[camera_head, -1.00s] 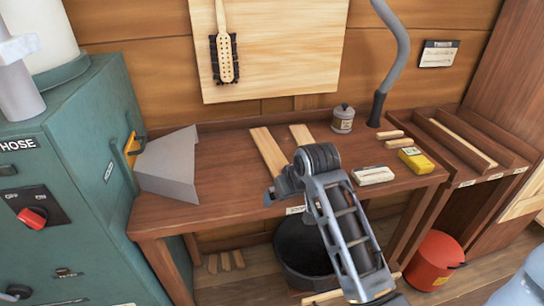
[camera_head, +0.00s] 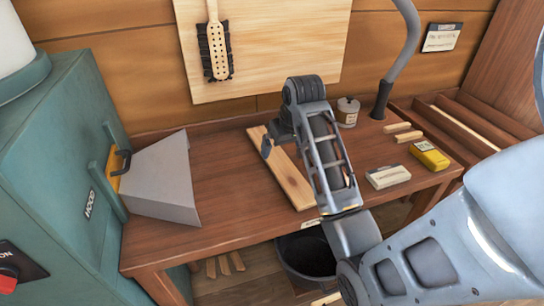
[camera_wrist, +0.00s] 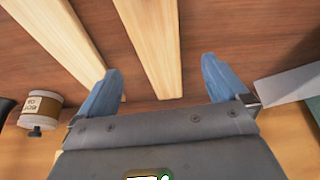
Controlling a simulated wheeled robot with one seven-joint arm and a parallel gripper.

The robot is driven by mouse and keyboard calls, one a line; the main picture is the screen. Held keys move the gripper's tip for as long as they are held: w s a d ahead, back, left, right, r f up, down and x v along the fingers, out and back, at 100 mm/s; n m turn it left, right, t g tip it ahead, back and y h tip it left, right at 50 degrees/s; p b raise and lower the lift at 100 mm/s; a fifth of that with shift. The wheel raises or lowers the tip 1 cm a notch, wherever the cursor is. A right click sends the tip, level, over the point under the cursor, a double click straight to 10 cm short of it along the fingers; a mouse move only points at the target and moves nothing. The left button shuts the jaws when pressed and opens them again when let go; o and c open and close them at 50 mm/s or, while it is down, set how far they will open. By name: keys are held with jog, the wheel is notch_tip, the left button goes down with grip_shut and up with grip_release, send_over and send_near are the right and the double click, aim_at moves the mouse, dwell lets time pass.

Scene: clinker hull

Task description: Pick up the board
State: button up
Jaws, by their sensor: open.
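Two pale wooden boards lie on the brown workbench (camera_head: 230,200). One board (camera_head: 290,182) shows in the head view, running from under my gripper toward the front edge. It is the middle board (camera_wrist: 152,35) in the wrist view. The second board (camera_wrist: 62,32) lies to its left there; my arm hides it in the head view. My gripper (camera_head: 270,147) is over the far end of the first board. In the wrist view my gripper (camera_wrist: 162,66) is open, with a blue finger on each side of that board. I cannot tell how high the fingertips are above the bench.
A grey hood (camera_head: 160,180) stands left on the bench by a green cabinet (camera_head: 50,160). A can (camera_head: 347,112) stands right of my gripper. A white packet (camera_head: 388,176), a yellow box (camera_head: 429,155) and small wood pieces lie right. A lamp arm (camera_head: 408,45) rises behind.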

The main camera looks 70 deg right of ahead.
aim_at(278, 160)
jog(key=shift+p+x, duration=0.55)
jog(key=shift+x, duration=2.95)
jog(key=shift+s+d, duration=0.1)
jog(key=shift+d, duration=0.1)
jog(key=c, duration=1.2)
jog(key=shift+c, duration=0.2)
